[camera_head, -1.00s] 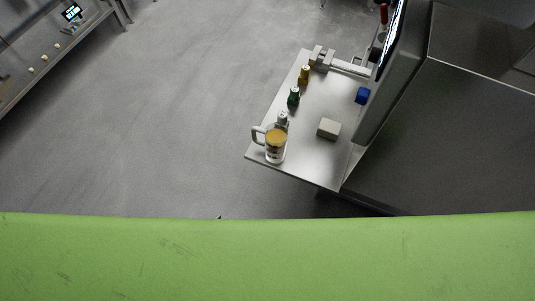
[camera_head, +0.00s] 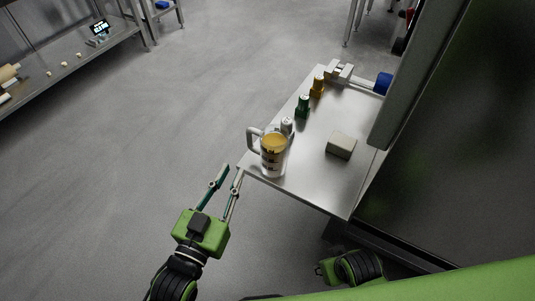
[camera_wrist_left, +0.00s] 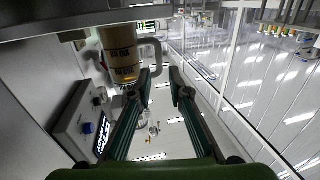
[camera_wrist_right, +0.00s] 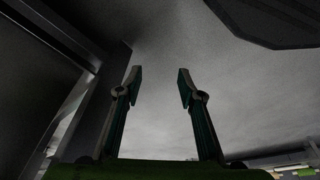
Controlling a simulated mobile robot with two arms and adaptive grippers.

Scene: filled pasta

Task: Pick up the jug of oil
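The jug of oil (camera_head: 273,158) is clear with a handle on its left and yellow oil inside. It stands upright near the front left corner of the metal shelf. In the left wrist view the jug (camera_wrist_left: 121,55) shows at the top, its handle beside the fingers. My left gripper (camera_head: 229,170) is open and empty, just below and left of the jug, not touching it. In the left wrist view the fingers (camera_wrist_left: 162,76) are apart. My right gripper is mostly hidden in the head view; in the right wrist view its fingers (camera_wrist_right: 159,78) are apart and empty.
The metal shelf (camera_head: 312,183) also holds a beige block (camera_head: 341,145), a green bottle (camera_head: 302,107), a yellow bottle (camera_head: 317,87) and a small white-capped bottle (camera_head: 287,125). A dark machine panel (camera_head: 450,170) stands to the right. The floor at left is open.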

